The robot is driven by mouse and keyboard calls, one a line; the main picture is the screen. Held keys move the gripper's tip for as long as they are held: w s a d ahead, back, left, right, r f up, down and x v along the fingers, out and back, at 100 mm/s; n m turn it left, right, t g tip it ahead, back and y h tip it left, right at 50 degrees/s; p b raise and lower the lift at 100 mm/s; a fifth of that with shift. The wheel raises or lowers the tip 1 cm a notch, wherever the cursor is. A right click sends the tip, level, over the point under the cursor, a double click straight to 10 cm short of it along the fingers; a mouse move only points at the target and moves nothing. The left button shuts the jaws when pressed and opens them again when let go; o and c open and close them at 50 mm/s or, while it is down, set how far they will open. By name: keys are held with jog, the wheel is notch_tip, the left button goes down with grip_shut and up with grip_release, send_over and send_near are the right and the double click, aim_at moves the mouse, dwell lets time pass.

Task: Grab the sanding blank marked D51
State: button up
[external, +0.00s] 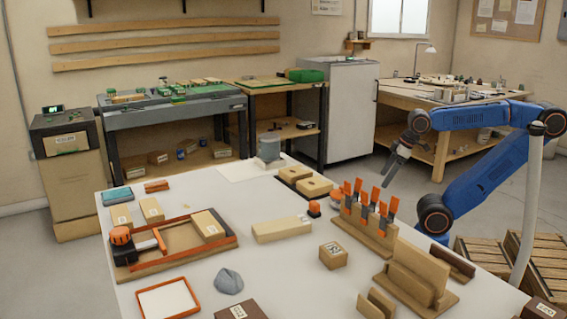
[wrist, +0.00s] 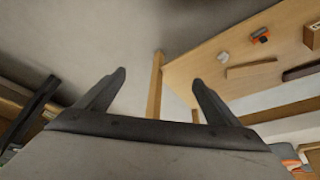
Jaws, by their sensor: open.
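Several wooden blocks with small white labels lie on the white bench in the external view. They include two pale blocks (external: 122,216) and (external: 152,210) at the left, one (external: 209,225) in the orange-edged tray, a long one (external: 282,230) in the middle and a small cube (external: 333,255). The lettering is too small to read, so I cannot tell which is D51. My gripper (external: 390,165) is raised beyond the bench's right side, apart from all blocks. In the wrist view my gripper (wrist: 158,78) is open, with nothing between its fingers.
A rack of orange-handled tools (external: 366,213) and an upright wooden holder (external: 413,272) stand at the bench's right side. A grey lump (external: 228,281) and an orange-rimmed tray (external: 167,300) are at the front. The wrist view shows floor and a wooden tabletop (wrist: 215,60).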

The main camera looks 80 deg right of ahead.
dwell(0.3)
jog(key=c, duration=0.5)
